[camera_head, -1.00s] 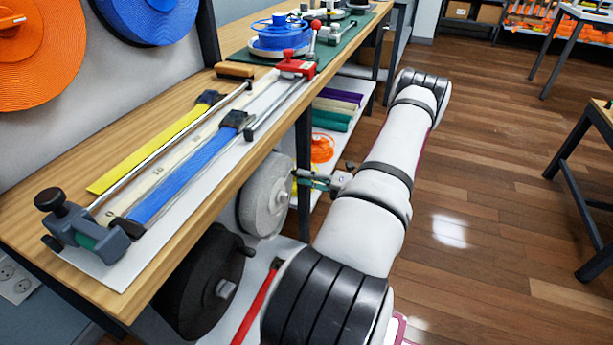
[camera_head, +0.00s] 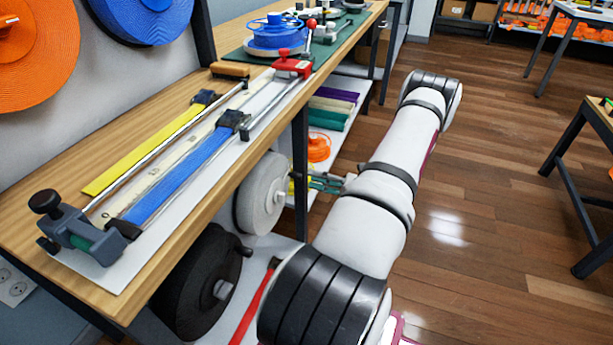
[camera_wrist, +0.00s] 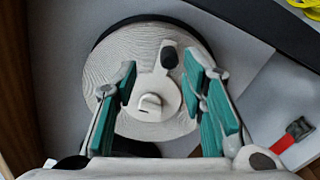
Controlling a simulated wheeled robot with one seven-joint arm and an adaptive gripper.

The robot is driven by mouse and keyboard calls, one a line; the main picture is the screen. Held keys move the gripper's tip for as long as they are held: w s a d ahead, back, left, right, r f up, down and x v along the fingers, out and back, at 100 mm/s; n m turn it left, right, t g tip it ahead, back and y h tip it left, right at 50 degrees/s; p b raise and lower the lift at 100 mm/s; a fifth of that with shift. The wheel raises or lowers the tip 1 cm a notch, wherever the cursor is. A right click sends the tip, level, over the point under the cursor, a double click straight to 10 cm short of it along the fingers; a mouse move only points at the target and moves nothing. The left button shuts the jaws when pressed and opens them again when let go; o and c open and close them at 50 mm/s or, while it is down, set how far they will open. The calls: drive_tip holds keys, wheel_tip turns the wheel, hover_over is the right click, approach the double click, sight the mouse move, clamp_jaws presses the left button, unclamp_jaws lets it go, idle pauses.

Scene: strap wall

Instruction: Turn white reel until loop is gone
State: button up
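The white reel (camera_head: 258,205) hangs below the bench's front edge, and also fills the middle of the wrist view (camera_wrist: 115,60). Its face shows a pale hub (camera_wrist: 150,105) and a dark crank knob (camera_wrist: 169,57) above the hub. My gripper (camera_wrist: 160,68) is open in front of the reel, with one teal-padded finger on each side of the hub and knob. The knob lies between the fingertips in the picture; I see gaps on both sides. My gripper also shows in the head view (camera_head: 318,183), right of the reel. I cannot make out a strap loop.
A black reel (camera_head: 200,280) hangs left of the white one, with a red strap (camera_head: 255,305) near it. The bench (camera_head: 130,140) above carries a yellow strap (camera_head: 140,155) and a blue strap (camera_head: 180,175).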

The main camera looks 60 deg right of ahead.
drive_tip(key=s, duration=0.7)
drive_tip(key=shift+s+d, duration=0.25)
drive_tip(key=shift+d, duration=0.05)
idle(0.8)
